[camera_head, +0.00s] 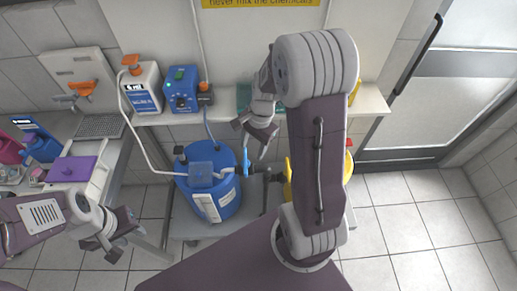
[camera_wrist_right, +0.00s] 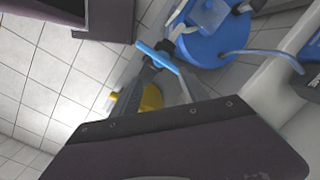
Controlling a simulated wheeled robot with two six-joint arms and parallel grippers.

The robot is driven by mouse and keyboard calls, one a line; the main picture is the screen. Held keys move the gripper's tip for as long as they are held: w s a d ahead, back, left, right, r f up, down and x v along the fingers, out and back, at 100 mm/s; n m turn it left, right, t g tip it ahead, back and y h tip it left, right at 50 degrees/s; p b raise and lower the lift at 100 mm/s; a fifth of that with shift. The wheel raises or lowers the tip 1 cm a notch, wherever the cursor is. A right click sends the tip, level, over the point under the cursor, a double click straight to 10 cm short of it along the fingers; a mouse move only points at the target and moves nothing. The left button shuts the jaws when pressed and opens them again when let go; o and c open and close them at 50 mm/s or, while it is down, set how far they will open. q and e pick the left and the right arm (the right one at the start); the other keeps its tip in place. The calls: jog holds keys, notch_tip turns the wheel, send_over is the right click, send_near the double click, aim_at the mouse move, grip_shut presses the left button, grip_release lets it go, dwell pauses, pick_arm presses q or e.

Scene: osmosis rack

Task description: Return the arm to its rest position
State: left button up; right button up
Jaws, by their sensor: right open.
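My right arm reaches up over the middle of the head view. Its gripper (camera_head: 255,158) points down over the pipe beside the blue drum, its fingers apart. In the right wrist view the open fingers (camera_wrist_right: 170,72) show near a blue valve handle (camera_wrist_right: 157,57); I cannot tell whether they touch it. The handle (camera_head: 246,160) also shows in the head view. My left gripper (camera_head: 126,243) hangs at the lower left, its fingers apart and nothing seen between them.
The blue drum (camera_head: 228,207) stands below the wall shelf (camera_head: 365,104). A yellow drum (camera_head: 287,183) is mostly hidden behind my right arm. The shelf holds a white canister (camera_head: 143,92) and a blue pump (camera_head: 181,90). Tiled floor at right (camera_head: 410,225) is clear.

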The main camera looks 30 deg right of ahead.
dwell(0.5)
jog(key=a, duration=0.1)
jog(key=a+r+n, duration=0.2)
jog(key=a, duration=0.1)
jog(key=shift+s, duration=0.4)
jog(key=s+a+f+n+h, duration=0.1)
jog(key=s+n, duration=0.7)
jog(key=n, duration=0.3)
jog(key=shift+a+f+n, duration=0.2)
jog(key=shift+n, duration=0.1)
jog(key=shift+w, duration=0.15)
